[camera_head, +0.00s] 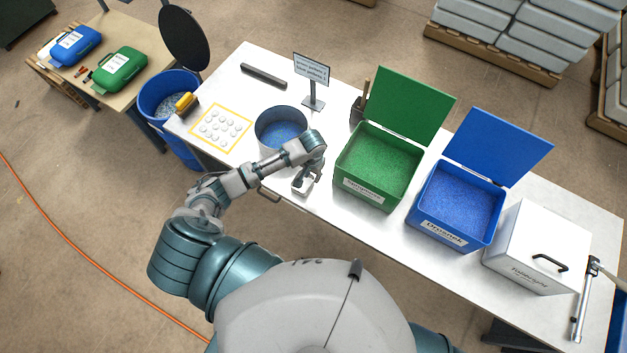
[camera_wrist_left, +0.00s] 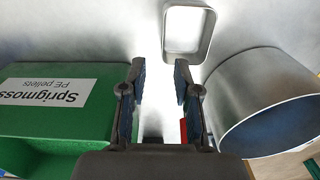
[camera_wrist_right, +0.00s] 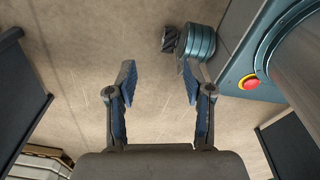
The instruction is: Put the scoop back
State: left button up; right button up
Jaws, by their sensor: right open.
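A small silver scoop-like metal piece (camera_head: 302,187) sits on the white table in front of the round bin, left of the green bin. In the left wrist view its square open rim (camera_wrist_left: 167,32) lies just beyond the fingertips. My left gripper (camera_head: 312,174) is just above and beside it. In its wrist view the left fingers (camera_wrist_left: 160,82) are apart, with no object clearly clamped between them. A small red part shows behind the right finger; I cannot tell what it belongs to. My right gripper (camera_wrist_right: 158,82) is open and empty over the floor.
A round metal bin (camera_head: 262,118) of blue pellets stands close to the left arm. The green bin (camera_head: 345,180) and blue bin (camera_head: 425,225) have open lids. A white lidded box (camera_head: 530,240) is at right. A sign (camera_head: 312,72) and dark upright holder (camera_head: 357,112) stand behind.

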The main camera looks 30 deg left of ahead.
pick_arm(q)
jog(key=s+d+r+m+t+h, duration=0.2)
jog(key=s+d, duration=0.5)
jog(key=s, duration=0.3)
jog(key=s+a+r+t+y, duration=0.1)
jog(key=s+a+r, duration=0.15)
jog(key=s, duration=0.25)
jog(key=s+a+r+t, duration=0.1)
jog(key=s+a, duration=0.2)
jog(key=s, duration=0.2)
notch_tip(320, 180, down, 30)
jog(key=s+g+b, duration=0.2)
jog(key=s+b, duration=0.1)
jog(key=s+a+f+g+b, duration=0.1)
jog(key=s+a+f+b, duration=0.2)
jog(key=s+f, duration=1.4)
jog(key=shift+a+f+y, duration=0.3)
jog(key=shift+f+y, duration=0.1)
jog(key=shift+f, duration=0.2)
pick_arm(e)
jog(key=f, duration=0.2)
jog(key=a+f, duration=0.1)
jog(key=f, duration=0.2)
jog(key=shift+s+a+f, duration=0.15)
jog(key=shift+s+f, duration=0.05)
jog(key=shift+f, duration=0.15)
